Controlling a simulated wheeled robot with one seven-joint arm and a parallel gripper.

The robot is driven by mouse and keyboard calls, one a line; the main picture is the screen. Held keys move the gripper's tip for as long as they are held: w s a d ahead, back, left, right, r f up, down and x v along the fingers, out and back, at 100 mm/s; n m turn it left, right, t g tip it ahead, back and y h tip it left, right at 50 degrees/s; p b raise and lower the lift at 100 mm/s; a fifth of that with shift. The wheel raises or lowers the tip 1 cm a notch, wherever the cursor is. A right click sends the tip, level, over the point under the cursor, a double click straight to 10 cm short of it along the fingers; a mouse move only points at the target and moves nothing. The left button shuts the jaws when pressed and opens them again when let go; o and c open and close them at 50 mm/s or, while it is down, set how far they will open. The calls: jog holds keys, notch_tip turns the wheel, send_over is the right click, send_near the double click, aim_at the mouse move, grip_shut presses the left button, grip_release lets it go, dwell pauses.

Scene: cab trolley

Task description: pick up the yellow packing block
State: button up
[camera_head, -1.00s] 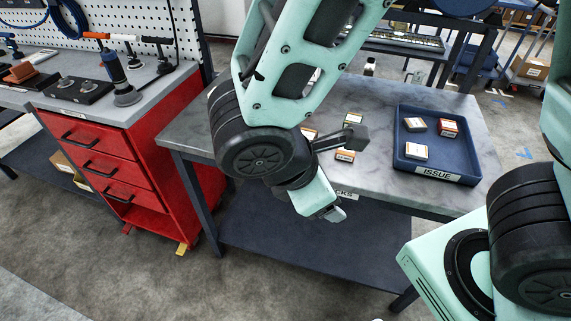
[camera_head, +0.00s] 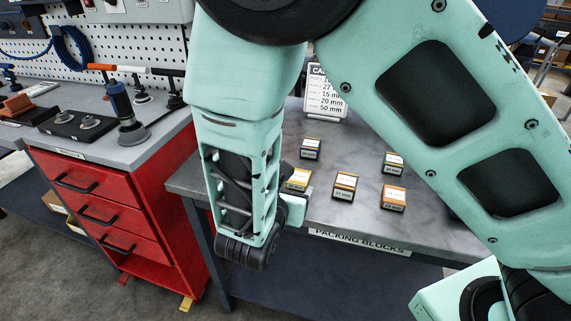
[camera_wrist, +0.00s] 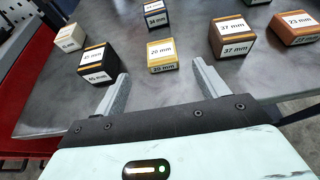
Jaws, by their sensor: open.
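The yellow packing block (camera_wrist: 162,56), labelled 20 mm, stands on the grey table in the middle of the wrist view. In the head view the yellow block (camera_head: 299,178) shows just beside my arm, partly covered by it. My gripper (camera_wrist: 161,70) is open and empty. Its two fingers point at the block, one to each side, with the block at or just beyond the fingertips. I cannot tell whether they touch it. In the head view my forearm hides most of the gripper.
In the wrist view, a 45 mm block (camera_wrist: 97,62) stands close left, a 37 mm block (camera_wrist: 232,38) right, a 23 mm block (camera_wrist: 296,27) farther right and a black block (camera_wrist: 155,17) behind. A sign (camera_head: 326,97) stands at the back. A red drawer cabinet (camera_head: 110,200) is left.

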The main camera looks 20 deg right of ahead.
aim_at(298, 179)
jog(key=shift+p+x, duration=0.55)
jog(key=shift+x, duration=3.35)
jog(key=shift+s+f, duration=0.1)
jog(key=shift+f, duration=0.1)
jog(key=c, duration=1.1)
